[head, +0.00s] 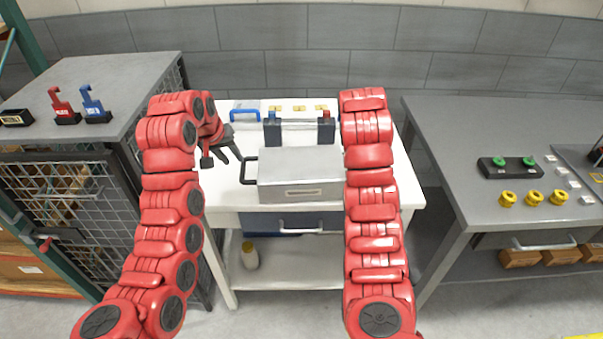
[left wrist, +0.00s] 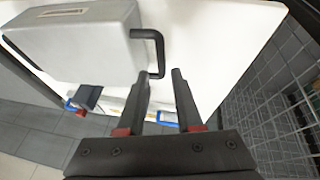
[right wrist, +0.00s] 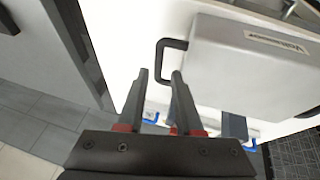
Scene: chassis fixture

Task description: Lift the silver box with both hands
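The silver box (head: 300,173) sits on the white table (head: 222,186) in the head view, with a label on its front and a black handle (head: 249,171) on its left side. My left gripper (head: 223,161) is open and empty, a little behind and left of that handle. The left wrist view shows the handle (left wrist: 152,52) beyond the open fingers (left wrist: 160,88), not between them. My right gripper is hidden behind my right arm in the head view. In the right wrist view its fingers (right wrist: 160,85) are open, just short of the box's other black handle (right wrist: 170,58).
A dark two-post fixture (head: 299,130) stands behind the box, with a blue handle (head: 244,115) and yellow pieces at the table's back. Grey benches stand left (head: 120,70) and right (head: 450,140). A bottle (head: 249,256) stands on the lower shelf.

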